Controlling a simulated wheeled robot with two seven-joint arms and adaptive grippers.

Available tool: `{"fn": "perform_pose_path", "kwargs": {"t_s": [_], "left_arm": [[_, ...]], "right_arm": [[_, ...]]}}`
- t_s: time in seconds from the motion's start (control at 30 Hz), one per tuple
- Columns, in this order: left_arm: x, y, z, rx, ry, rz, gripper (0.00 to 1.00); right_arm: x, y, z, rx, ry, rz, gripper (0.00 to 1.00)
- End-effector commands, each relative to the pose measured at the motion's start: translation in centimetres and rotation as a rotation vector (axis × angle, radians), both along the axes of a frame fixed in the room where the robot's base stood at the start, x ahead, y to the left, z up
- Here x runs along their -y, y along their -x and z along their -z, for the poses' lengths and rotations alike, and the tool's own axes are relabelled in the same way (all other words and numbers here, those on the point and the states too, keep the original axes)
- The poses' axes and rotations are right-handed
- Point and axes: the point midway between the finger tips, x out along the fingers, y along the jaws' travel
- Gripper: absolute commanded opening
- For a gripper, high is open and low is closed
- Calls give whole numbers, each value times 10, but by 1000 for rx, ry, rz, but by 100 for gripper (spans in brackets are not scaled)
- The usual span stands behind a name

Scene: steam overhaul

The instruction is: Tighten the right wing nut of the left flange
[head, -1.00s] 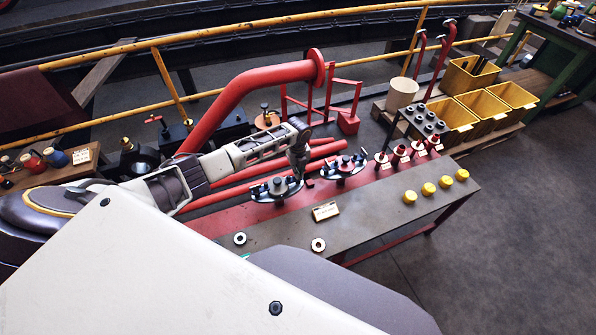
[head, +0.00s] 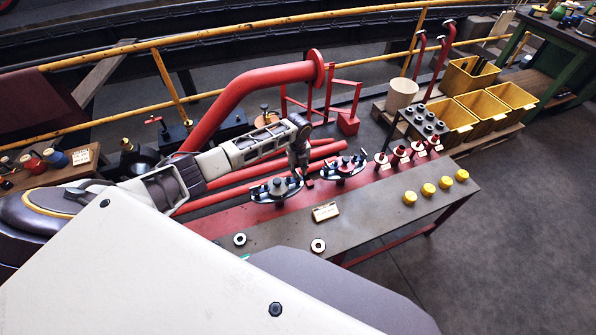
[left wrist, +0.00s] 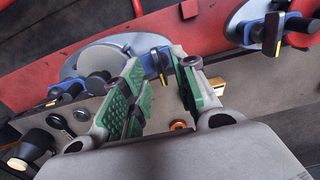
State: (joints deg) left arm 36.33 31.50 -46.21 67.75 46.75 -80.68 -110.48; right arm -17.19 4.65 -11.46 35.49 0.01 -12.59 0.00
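The left flange (head: 268,193) is a grey disc with a dark hub on the red bench top. In the left wrist view it is the silver disc (left wrist: 82,60) at upper left. Its right wing nut (left wrist: 156,62), blue with a dark and yellow wing, shows between my fingers. Another blue wing nut (left wrist: 66,94) sits on the opposite side. My left gripper (head: 300,172) points down at the flange's right side. In the left wrist view its green-padded fingers (left wrist: 160,68) stand apart around the nut; I cannot tell whether they touch it. My right gripper is out of view.
A second flange (head: 344,167) with blue wing nuts sits close to the right. A label plate (head: 325,211), loose rings (head: 318,245) and yellow caps (head: 429,189) lie along the bench front. Red pipes (head: 262,168) run behind the bench.

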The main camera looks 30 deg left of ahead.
Motion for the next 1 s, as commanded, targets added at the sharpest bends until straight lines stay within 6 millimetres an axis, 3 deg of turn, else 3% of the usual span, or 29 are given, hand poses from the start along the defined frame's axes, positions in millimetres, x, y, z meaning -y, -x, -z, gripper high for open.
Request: {"fn": "perform_pose_path", "kwargs": {"t_s": [0.6, 1.0], "left_arm": [[0, -1, -85, 3, 1, 0, 29], [0, 0, -101, 1, 1, 1, 29]], "right_arm": [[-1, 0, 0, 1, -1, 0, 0], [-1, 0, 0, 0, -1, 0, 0]]}}
